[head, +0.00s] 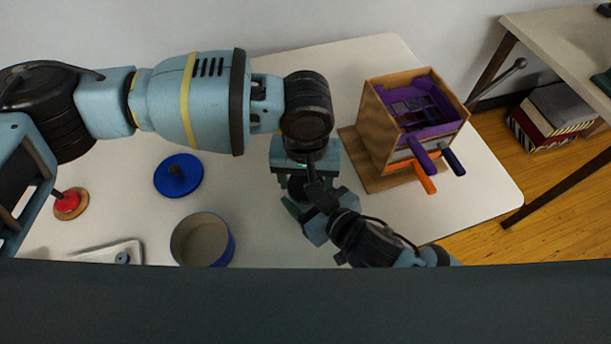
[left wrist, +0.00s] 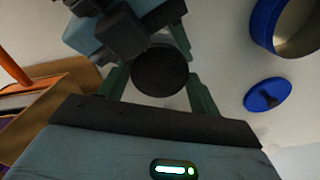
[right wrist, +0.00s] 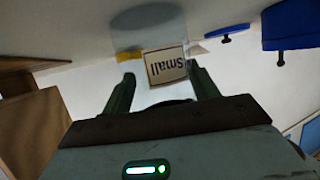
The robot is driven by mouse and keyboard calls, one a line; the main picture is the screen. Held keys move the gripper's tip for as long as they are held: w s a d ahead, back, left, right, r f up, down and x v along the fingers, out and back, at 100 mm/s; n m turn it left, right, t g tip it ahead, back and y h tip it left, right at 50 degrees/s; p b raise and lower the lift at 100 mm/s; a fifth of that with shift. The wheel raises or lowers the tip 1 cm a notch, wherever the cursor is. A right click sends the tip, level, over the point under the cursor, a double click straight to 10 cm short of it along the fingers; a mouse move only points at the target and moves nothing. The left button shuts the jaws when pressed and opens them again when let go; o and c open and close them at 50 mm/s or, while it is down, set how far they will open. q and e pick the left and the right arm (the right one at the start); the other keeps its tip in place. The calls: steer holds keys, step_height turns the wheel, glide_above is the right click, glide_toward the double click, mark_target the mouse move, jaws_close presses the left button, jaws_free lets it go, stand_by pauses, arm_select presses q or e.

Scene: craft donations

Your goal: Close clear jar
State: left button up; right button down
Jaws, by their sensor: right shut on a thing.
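A black round lid (left wrist: 160,72) shows between the fingers of my left gripper (left wrist: 160,80) in the left wrist view. I cannot tell whether these fingers touch it. In the head view my left gripper (head: 302,178) points down, with my right gripper (head: 295,208) close by. My right gripper (right wrist: 163,88) is shut on the clear jar, whose outline is hard to see. A label (right wrist: 166,66) reading "Small" shows upside down between its fingers, with a dark curved edge nearer the camera. Whether the lid sits on the jar is hidden.
A blue lid (head: 178,175) and an open blue-sided round container (head: 230,247) stand to the left on the white table (head: 340,70). A wooden box (head: 378,130) with purple lining and tool handles stands at the right. A red-topped round object (head: 69,203) lies far left.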

arm_select(q)
steer(key=o, duration=0.4)
steer(key=shift+r, duration=0.1)
steer(key=shift+r, duration=2.15)
steer(key=shift+r, duration=0.1)
steer(key=c, duration=0.3)
steer(key=shift+s+d+r, duration=0.1)
steer(key=shift+d+r, duration=0.15)
steer(key=shift+r, duration=0.35)
steer(key=shift+a+r, duration=0.2)
steer(key=shift+r, duration=0.85)
